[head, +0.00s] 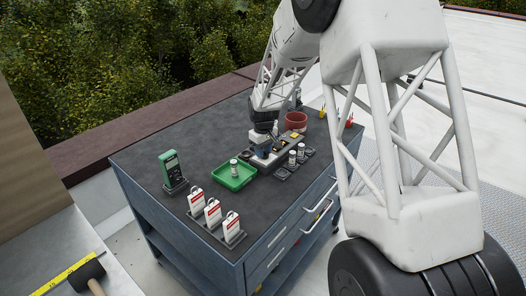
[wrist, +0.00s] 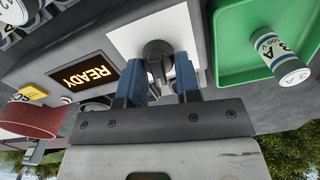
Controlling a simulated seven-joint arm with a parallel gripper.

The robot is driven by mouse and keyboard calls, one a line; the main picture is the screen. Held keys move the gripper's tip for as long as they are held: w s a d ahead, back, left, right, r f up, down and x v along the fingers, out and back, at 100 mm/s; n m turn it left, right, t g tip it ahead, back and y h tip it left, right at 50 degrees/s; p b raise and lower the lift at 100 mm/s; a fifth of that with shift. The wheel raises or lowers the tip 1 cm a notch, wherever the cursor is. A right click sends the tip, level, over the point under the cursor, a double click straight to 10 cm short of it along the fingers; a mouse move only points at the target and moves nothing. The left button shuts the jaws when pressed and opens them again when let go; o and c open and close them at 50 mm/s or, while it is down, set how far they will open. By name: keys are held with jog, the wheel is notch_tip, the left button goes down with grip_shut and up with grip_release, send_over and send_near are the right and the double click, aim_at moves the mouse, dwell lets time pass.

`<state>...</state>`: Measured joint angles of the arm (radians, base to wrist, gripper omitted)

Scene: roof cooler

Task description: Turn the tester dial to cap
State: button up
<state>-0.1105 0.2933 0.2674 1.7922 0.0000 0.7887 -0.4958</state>
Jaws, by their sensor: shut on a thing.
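The tester (head: 289,143) is a grey unit on the cart top. In the wrist view its dark round dial (wrist: 157,49) sits on a white plate (wrist: 122,36), beside a black screen (wrist: 88,77) that reads READY. My gripper (wrist: 161,76) is shut on the dial, with one blue finger on each side. In the head view my gripper (head: 263,151) is low over the tester and hides the dial. The dial's markings and pointer cannot be read in either view.
A green tray (head: 219,183) beside the tester holds a labelled cylinder (head: 234,168). More cylinders (head: 301,150) stand on the other side. A red bowl (head: 296,121) is behind. A green meter (head: 171,166) and three red-white tags (head: 213,213) stand at the left and front.

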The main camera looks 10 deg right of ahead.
jog(key=shift+m, duration=0.9)
jog(key=o, duration=0.8)
jog(key=shift+d, duration=0.1)
jog(key=shift+r, duration=3.9)
